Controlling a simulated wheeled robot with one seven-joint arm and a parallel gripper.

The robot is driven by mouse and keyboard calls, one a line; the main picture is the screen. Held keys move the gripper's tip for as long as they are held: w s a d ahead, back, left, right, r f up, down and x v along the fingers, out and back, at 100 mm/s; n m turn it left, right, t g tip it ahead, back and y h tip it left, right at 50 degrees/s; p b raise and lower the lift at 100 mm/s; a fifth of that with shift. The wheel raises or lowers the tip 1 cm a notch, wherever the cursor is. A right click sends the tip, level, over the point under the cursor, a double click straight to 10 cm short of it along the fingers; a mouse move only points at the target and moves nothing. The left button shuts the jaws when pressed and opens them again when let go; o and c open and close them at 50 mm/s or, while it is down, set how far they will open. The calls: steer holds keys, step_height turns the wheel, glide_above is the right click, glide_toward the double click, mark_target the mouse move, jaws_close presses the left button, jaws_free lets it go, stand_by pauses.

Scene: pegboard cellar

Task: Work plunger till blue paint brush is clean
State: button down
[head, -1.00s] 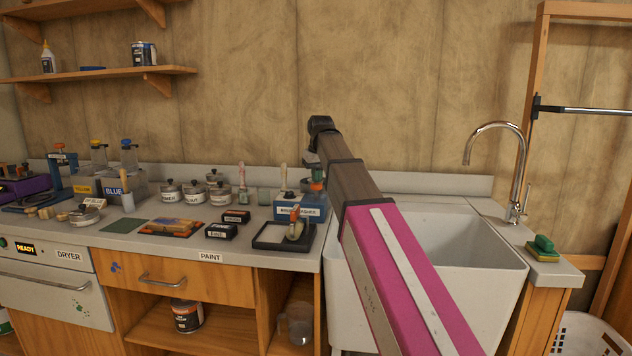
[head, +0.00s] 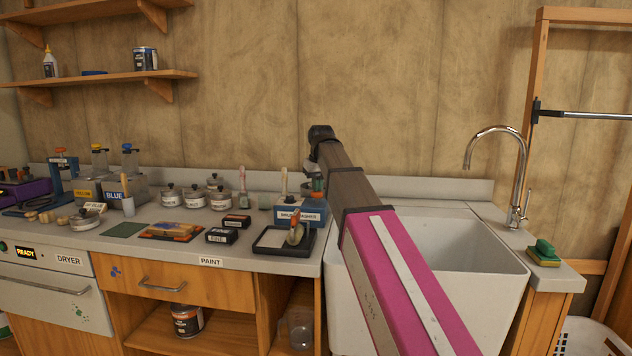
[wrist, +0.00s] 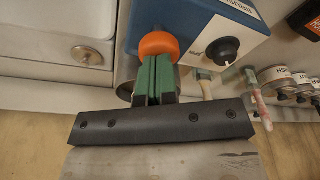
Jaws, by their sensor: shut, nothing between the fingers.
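The blue brush washer (head: 312,205) stands at the right end of the counter beside the sink. Its label is partly cut off in the wrist view (wrist: 190,20). The washer's round orange plunger knob (wrist: 158,45) is at the tips of my gripper (wrist: 157,62). The green fingers are shut together with nothing between them and appear to touch or nearly touch the knob. A pale brush handle (head: 284,181) stands upright at the washer, probably the task's brush.
A black tray (head: 262,250) holding a tool sits in front of the washer. The white sink (head: 470,240) with a tall tap (head: 518,180) is on the right. Several lidded jars (head: 195,198) and the blue paint container (head: 115,194) stand to the left.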

steer(key=shift+x, duration=0.95)
steer(key=shift+v, duration=1.75)
steer(key=shift+w+f, duration=0.1)
steer(key=shift+w, duration=0.05)
steer(key=shift+s+x, duration=0.15)
steer(key=shift+x, duration=0.65)
steer(key=shift+s+x, duration=0.15)
steer(key=shift+x, duration=0.65)
steer(key=shift+w+v, duration=0.15)
steer(key=shift+v, duration=0.65)
steer(key=shift+w+v, duration=0.15)
steer(key=shift+v, duration=0.7)
steer(key=shift+w+v, duration=0.2)
steer(key=shift+v, duration=0.75)
steer(key=shift+w+v, duration=0.15)
steer(key=shift+v, duration=0.8)
steer(key=shift+w+v, duration=0.2)
steer(key=shift+v, duration=0.75)
steer(key=shift+a+r, duration=0.25)
steer(key=shift+r, duration=0.05)
